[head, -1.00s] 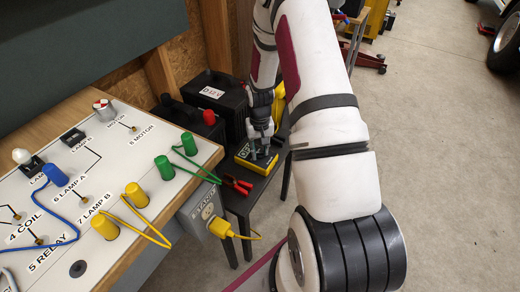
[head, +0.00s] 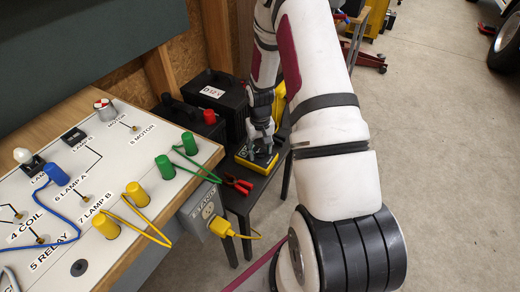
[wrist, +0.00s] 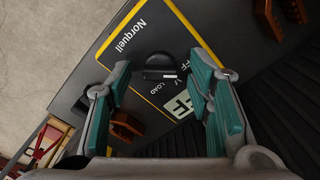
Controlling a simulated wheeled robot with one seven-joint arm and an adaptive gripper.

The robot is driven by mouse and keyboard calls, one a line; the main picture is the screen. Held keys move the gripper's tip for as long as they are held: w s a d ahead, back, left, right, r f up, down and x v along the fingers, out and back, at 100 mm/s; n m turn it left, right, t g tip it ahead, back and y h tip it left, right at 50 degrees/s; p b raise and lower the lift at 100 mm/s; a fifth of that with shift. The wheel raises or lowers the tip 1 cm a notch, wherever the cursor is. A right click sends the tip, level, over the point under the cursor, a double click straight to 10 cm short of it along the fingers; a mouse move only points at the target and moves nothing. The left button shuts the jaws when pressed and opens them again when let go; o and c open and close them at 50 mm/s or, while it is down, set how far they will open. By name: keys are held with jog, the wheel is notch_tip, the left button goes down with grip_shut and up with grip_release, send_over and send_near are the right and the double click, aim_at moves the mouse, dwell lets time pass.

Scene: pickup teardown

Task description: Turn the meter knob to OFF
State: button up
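The meter is a yellow-edged case with a dark face (wrist: 152,32) marked "Norquell", lying on the dark bench in the head view (head: 243,162). Its black knob (wrist: 160,68) has a pale mark, seen on its lower part in the wrist view. Labels ending in "FF" and reading "LOAD" are printed near the knob. A pale display (wrist: 181,110) shows large letters ending in "FF", partly covered by a finger. My gripper (wrist: 162,78) is open, with teal pads on either side of the knob and visible gaps. In the head view my gripper (head: 260,148) points down over the meter.
The wired panel board (head: 120,170), with green and yellow plugs, is to the left. Open floor lies to the right.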

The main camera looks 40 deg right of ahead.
jog(key=shift+r, duration=0.1)
notch_tip(320, 180, up, 12)
dwell(0.5)
dwell(0.5)
